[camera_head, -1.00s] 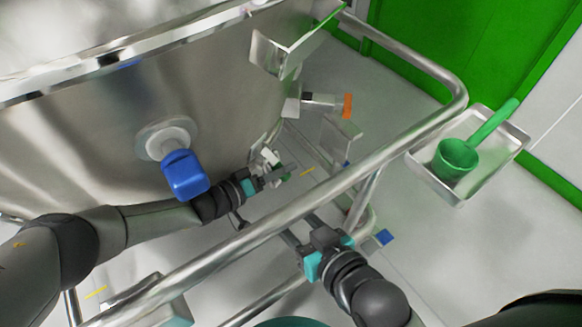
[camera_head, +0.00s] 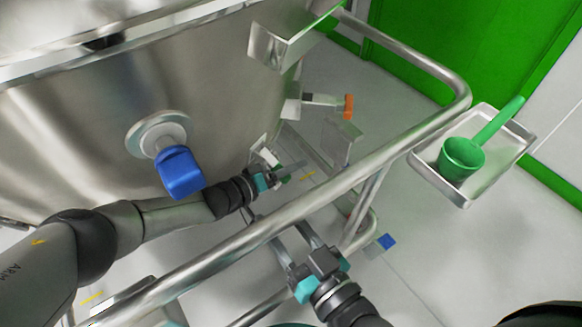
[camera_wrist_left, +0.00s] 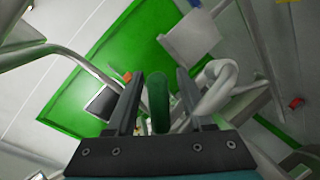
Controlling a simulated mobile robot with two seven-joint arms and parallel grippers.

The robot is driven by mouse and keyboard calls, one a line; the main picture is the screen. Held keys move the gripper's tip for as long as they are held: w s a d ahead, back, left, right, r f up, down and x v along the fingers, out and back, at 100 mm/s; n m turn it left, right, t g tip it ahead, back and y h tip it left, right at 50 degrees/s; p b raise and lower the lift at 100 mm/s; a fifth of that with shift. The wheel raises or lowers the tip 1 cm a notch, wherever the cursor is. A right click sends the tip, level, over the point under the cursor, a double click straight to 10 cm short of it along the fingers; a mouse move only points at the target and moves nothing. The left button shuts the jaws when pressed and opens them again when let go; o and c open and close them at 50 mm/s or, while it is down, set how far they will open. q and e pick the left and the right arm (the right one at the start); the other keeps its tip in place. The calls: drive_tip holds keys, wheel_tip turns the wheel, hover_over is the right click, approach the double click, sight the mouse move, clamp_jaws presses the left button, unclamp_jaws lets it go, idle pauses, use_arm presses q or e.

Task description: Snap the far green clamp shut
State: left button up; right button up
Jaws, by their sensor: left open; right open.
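A green clamp handle (camera_wrist_left: 158,100) stands between the two fingers of my left gripper (camera_wrist_left: 159,82) in the left wrist view. The fingers are open, one on each side of it, and I cannot tell whether they touch it. In the head view a small bit of green (camera_head: 285,179) shows at my left gripper (camera_head: 288,171), below the steel vessel's side; the rest of the clamp is hidden. I cannot tell whether the clamp is closed. My right gripper (camera_head: 291,243) is open and empty below the rail.
A steel rail (camera_head: 345,185) runs between my arms. The steel vessel (camera_head: 80,150) with a blue-handled valve (camera_head: 180,173) stands at left. An orange-tipped fitting (camera_head: 348,106) lies beyond the left gripper. A tray (camera_head: 472,190) with a green scoop (camera_head: 462,156) hangs at right.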

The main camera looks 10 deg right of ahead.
use_arm(q)
clamp_jaws()
idle(0.3)
idle(1.1)
